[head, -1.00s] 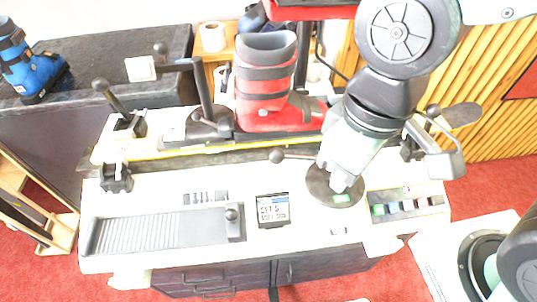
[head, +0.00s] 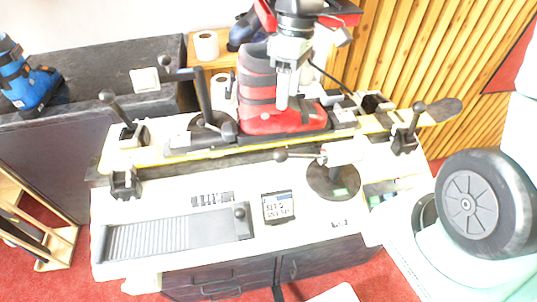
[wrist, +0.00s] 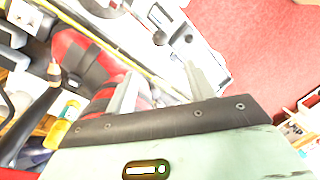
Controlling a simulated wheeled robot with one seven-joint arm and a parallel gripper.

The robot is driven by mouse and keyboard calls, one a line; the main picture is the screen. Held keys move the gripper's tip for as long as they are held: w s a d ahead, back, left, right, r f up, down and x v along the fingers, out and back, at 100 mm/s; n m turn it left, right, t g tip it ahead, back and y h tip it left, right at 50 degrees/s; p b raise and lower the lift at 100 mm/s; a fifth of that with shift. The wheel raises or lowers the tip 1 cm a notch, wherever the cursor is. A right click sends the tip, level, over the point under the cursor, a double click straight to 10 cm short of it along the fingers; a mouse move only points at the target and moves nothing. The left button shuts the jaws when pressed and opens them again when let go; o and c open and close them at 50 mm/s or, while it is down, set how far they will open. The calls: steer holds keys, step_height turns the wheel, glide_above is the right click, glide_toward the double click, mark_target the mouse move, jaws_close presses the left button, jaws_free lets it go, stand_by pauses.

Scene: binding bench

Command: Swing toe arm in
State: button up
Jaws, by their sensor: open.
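The red ski boot (head: 258,90) stands on the bench's rail, toe towards the right; it also shows in the wrist view (wrist: 75,50). My gripper (head: 289,102) is in front of the boot, seen from above. Its two fingers stand apart in the wrist view (wrist: 160,88) with nothing held between them. A dark post (head: 204,95) left of the boot carries an arm with a black knob and a white pad (head: 144,79), swung out to the left. A black-knobbed lever (head: 281,156) lies in front of the boot. I cannot tell which one is the toe arm.
The white bench (head: 140,190) has a ribbed tray (head: 165,237), a small display (head: 278,207) and a dark round disc (head: 333,182). Upright knobbed levers stand at its left (head: 108,97) and right (head: 418,108). A blue boot (head: 35,85) stands at far left.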

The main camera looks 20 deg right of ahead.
mark_target(281, 149)
steer(key=f, duration=0.5)
steer(key=s+a+f, duration=0.1)
steer(key=f, duration=0.5)
steer(key=s+a+f+p, duration=0.1)
steer(key=f, duration=0.5)
steer(key=shift+s+a, duration=0.2)
jaws_close()
